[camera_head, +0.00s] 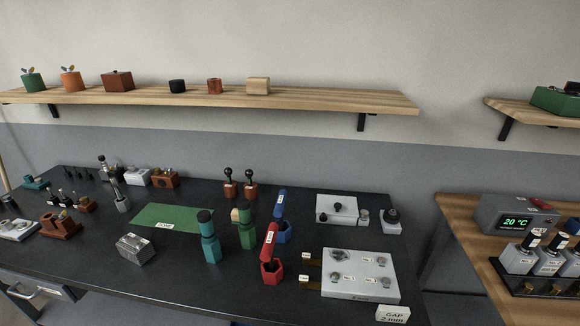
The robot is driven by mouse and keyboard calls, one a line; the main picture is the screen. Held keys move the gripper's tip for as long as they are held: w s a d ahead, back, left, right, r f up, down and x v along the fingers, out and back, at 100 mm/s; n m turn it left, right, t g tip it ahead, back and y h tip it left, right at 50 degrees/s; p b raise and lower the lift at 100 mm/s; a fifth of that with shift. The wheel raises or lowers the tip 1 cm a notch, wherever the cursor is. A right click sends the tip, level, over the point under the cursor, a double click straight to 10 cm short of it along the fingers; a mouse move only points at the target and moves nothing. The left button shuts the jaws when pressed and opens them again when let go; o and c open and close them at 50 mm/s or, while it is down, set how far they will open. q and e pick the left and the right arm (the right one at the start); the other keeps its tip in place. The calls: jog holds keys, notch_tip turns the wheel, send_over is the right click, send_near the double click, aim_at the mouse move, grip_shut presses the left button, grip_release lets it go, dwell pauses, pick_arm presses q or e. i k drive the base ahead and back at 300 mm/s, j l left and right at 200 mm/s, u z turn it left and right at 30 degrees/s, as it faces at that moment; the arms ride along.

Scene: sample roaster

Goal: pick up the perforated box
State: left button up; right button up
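A small silver-grey metal box (136,249) sits on the dark bench top near its front edge, left of centre. It has a boxy body with small dark marks on top, and it is the thing here that best fits a perforated box. The holes are too small to make out for certain. Nothing touches it, and its top and front sides show. Neither of my grippers is in view.
A green mat (172,217) lies behind the box. A teal holder (209,242), a green one (246,226) and a red one (271,264) stand to its right. A brown wooden stand (61,226) is to its left. A light grey plate (360,275) lies further right.

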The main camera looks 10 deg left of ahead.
aim_at(140, 256)
jog(key=u, duration=1.55)
jog(key=i+j+z, duration=0.2)
jog(key=z, duration=0.25)
jog(key=i+j+z, duration=0.15)
jog(key=z, duration=0.25)
jog(key=k+j, duration=0.05)
jog(key=j, duration=0.05)
